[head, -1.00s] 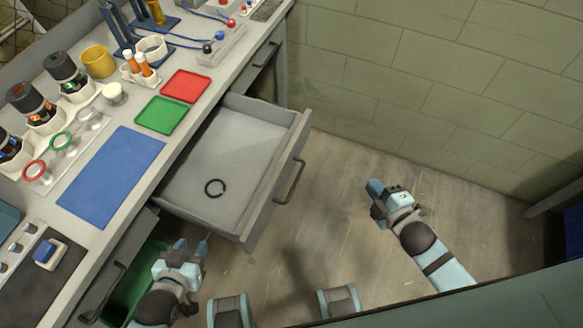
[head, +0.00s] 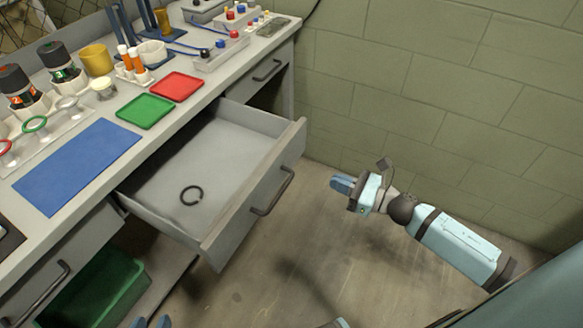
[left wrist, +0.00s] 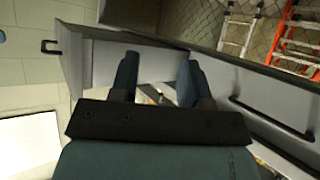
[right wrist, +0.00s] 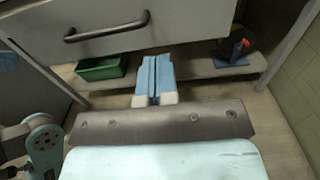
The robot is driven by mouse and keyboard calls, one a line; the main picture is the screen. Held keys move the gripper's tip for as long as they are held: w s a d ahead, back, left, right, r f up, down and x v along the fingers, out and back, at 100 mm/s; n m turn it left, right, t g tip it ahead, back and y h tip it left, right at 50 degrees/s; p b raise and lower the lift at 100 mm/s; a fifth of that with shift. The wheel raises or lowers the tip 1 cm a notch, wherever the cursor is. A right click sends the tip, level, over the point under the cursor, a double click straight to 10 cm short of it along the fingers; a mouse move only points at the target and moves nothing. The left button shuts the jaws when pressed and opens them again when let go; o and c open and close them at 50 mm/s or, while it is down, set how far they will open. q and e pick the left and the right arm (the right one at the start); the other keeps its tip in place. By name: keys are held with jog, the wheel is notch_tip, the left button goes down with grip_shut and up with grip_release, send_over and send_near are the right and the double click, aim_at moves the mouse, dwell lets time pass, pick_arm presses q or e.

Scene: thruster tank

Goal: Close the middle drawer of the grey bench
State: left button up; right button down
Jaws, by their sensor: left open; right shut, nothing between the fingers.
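In the right wrist view a drawer front with a handle (right wrist: 107,27) shows beyond the shut fingers (right wrist: 153,80). My left gripper (head: 152,321) is mostly cut off at the bottom edge. In the left wrist view its fingers (left wrist: 158,80) are apart.
A green bin (head: 95,288) sits low under the bench at the left. Trays, a blue mat (head: 78,166) and several bottles and holders stand on the bench top. A block wall (head: 440,90) bounds the right. The floor (head: 300,265) before the drawer is clear.

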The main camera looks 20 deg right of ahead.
aim_at(286, 161)
jog(key=x, duration=1.1)
pick_arm(q)
jog(key=shift+a+f, duration=0.15)
jog(key=shift+f, duration=0.1)
pick_arm(e)
jog(key=shift+w+a, duration=0.4)
jog(key=shift+w, duration=0.1)
